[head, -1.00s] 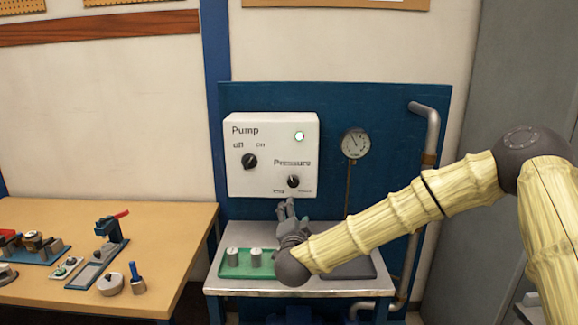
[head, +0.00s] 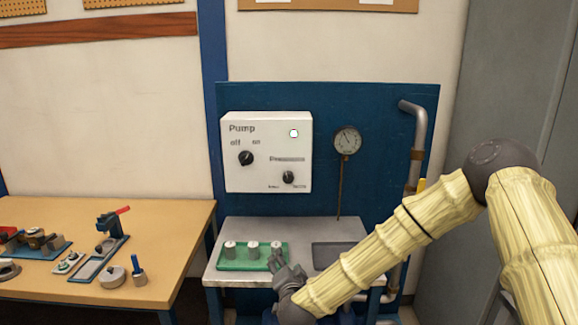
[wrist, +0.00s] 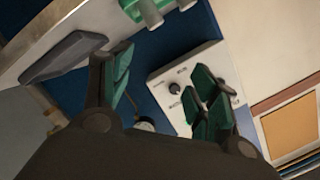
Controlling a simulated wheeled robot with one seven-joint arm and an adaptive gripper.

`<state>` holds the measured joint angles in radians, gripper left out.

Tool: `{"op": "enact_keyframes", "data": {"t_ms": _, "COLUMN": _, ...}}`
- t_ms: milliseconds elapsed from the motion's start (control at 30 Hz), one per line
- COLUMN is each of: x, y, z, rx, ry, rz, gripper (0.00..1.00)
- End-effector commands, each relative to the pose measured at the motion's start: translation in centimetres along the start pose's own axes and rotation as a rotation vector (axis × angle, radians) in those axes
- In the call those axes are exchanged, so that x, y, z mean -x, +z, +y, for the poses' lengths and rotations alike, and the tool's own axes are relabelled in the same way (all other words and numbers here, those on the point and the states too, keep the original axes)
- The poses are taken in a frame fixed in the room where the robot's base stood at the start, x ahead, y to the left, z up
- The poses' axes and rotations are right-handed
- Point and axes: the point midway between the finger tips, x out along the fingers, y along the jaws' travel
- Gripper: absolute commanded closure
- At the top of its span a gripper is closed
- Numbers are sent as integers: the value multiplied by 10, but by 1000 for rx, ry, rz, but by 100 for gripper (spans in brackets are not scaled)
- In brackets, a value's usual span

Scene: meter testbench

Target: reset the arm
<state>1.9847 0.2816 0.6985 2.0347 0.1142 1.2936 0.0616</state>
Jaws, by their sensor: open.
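My gripper (head: 285,262) is low in front of the metal bench, just right of the green tray in the head view. In the wrist view my gripper (wrist: 160,98) has its two green-padded fingers spread apart with nothing between them. My arm reaches in from the right of the head view. The wrist view shows the white pump box (wrist: 180,88) beyond the fingers. Part of my gripper is hidden by its own wrist in the head view.
The bench (head: 310,228) carries a green tray (head: 230,264) with several metal cylinders and a dark tray (head: 335,255). Behind stand the pump box (head: 265,180), a gauge (head: 347,140) and a pipe (head: 419,130). A wooden table (head: 180,215) with tools is at left.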

Motion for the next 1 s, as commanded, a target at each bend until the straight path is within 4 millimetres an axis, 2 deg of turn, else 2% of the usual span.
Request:
{"op": "enact_keyframes", "data": {"t_ms": 100, "x": 18, "y": 39, "z": 42, "rx": 60, "ry": 41, "rz": -99, "gripper": 40}}
{"op": "enact_keyframes", "data": {"t_ms": 267, "x": 55, "y": 92, "z": 108, "rx": 150, "ry": 108, "rz": -256, "gripper": 40}}
{"op": "enact_keyframes", "data": {"t_ms": 500, "x": 130, "y": 153, "z": 208, "rx": 272, "ry": 223, "rz": -497, "gripper": 40}}
{"op": "enact_keyframes", "data": {"t_ms": 600, "x": 168, "y": 171, "z": 248, "rx": 320, "ry": 274, "rz": -599, "gripper": 40}}
{"op": "enact_keyframes", "data": {"t_ms": 767, "x": 235, "y": 190, "z": 310, "rx": 392, "ry": 365, "rz": -764, "gripper": 40}}
{"op": "enact_keyframes", "data": {"t_ms": 1000, "x": 346, "y": 193, "z": 388, "rx": 483, "ry": 515, "rz": -1006, "gripper": 40}}
